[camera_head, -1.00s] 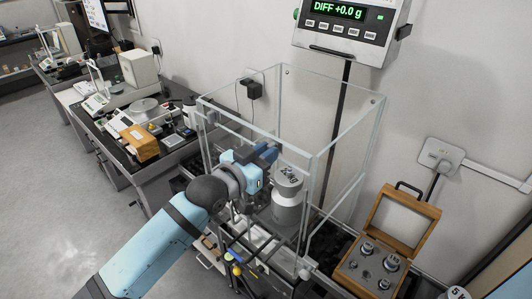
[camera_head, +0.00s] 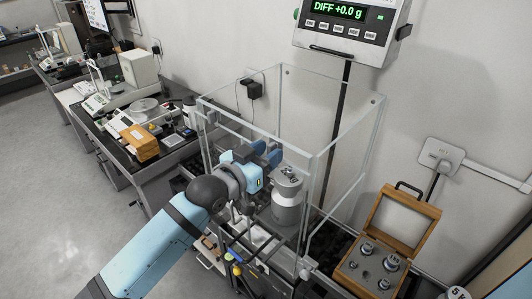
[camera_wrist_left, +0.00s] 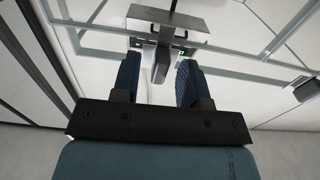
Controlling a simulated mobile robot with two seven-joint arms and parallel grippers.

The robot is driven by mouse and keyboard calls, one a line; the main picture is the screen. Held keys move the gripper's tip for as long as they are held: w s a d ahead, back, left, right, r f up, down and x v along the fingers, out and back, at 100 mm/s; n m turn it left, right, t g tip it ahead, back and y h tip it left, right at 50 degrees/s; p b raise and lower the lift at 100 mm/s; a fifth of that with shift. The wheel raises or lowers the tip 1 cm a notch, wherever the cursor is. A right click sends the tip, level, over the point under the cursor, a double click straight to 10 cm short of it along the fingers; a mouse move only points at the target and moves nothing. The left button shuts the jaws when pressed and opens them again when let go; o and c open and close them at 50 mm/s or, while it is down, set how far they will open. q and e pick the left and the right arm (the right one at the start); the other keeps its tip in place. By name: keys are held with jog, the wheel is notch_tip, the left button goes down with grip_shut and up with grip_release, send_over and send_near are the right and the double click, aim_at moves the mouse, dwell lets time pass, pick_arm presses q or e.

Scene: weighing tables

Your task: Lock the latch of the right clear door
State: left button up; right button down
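The clear box (camera_head: 384,99) has pale edge frames and stands on the bench in the middle of the head view. Its right clear door cannot be told apart surely from the other panes. A small pale fitting (camera_head: 305,268) shows low at the front right; I cannot tell whether it is the latch. A large metal weight (camera_head: 287,208) stands upright inside the box. My left gripper (camera_head: 267,152) overlaps the box's upper left part, left of the weight's top. In the left wrist view the gripper (camera_wrist_left: 160,80) has its blue fingers apart with nothing between them. My right gripper is not seen.
A wooden case (camera_head: 360,262) with its lid raised holds several weights to the right. The display (camera_head: 350,28) on a dark post reads DIFF +0.0 g. A side bench with scales and an orange-brown box (camera_head: 140,142) stands left. The floor at left is clear.

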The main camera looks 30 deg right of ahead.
pick_arm(q)
jog(key=shift+a, duration=0.1)
jog(key=b+v, duration=0.3)
jog(key=v, duration=1)
jog(key=shift+s+a, duration=0.15)
jog(key=shift+a, duration=0.15)
